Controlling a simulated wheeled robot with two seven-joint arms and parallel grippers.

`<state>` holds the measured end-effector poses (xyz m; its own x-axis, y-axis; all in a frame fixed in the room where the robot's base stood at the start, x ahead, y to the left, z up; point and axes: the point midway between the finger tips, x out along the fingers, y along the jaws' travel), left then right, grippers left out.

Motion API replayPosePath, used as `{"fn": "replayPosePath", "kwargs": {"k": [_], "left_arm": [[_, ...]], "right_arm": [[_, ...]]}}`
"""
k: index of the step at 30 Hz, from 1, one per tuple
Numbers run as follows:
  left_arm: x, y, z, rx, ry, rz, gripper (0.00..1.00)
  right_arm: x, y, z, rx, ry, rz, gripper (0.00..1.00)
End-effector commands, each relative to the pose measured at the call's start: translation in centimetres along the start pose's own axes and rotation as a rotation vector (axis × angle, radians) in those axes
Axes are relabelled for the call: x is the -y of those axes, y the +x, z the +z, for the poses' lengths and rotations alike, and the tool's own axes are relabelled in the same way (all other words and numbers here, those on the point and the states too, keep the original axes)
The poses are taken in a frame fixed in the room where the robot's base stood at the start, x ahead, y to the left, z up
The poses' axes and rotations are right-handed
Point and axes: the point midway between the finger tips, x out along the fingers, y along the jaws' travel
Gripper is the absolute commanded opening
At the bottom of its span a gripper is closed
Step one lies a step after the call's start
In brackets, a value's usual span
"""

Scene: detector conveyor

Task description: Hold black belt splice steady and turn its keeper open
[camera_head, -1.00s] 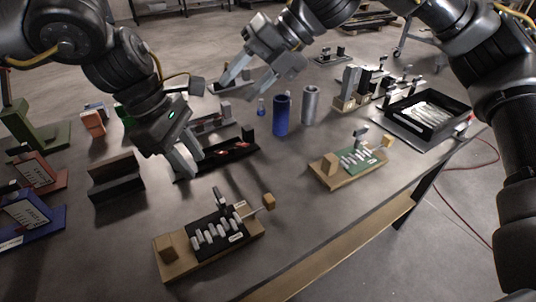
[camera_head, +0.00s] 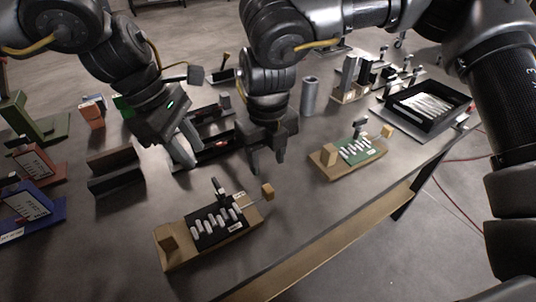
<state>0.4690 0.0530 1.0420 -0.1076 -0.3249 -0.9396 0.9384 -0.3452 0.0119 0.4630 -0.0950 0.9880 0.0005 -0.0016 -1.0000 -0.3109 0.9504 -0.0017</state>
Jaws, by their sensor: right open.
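The black belt splice (camera_head: 228,232) is a dark plate with several pale rollers, set on a wooden base (camera_head: 185,256) at the front of the table. A small dark upright piece (camera_head: 217,187) stands at its back edge. A thin rod with a wooden knob (camera_head: 267,191) sticks out at its right end. I cannot tell which of these parts is the keeper. My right gripper (camera_head: 267,166) is open and empty, pointing down above and behind the splice. My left gripper (camera_head: 188,158) is behind and left of the splice, apart from it; its finger gap is unclear.
A similar green splice (camera_head: 360,151) on a wooden base is to the right. A black tray (camera_head: 398,116) is at the far right. A grey cylinder (camera_head: 309,97) stands behind. A dark channel block (camera_head: 115,172) is at left. The table's front edge is clear.

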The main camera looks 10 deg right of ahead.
Motion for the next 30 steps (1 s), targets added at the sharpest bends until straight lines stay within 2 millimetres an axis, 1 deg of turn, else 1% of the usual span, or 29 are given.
{"fn": "replayPosePath", "kwargs": {"k": [5, 12, 18, 24, 30], "left_arm": [[0.0, 0.0, 0.0, 0.000, 0.000, 0.000, 0.36], [0.0, 0.0, 0.0, 0.000, 0.000, 0.000, 0.36], [0.0, 0.0, 0.0, 0.000, 0.000, 0.000, 0.36], [0.0, 0.0, 0.0, 0.000, 0.000, 0.000, 0.36], [0.0, 0.0, 0.0, 0.000, 0.000, 0.000, 0.36]], "right_arm": [[0.0, 2.3, -0.1, -0.004, -0.002, 0.000, 0.45], [0.0, 6.7, -0.1, -0.004, 0.000, 0.001, 0.45], [0.0, 9.2, 0.0, -0.001, 0.001, 0.002, 0.45], [0.0, 10.3, 0.0, 0.000, 0.001, 0.002, 0.45], [0.0, 10.4, 0.0, 0.001, 0.001, 0.002, 0.45]]}}
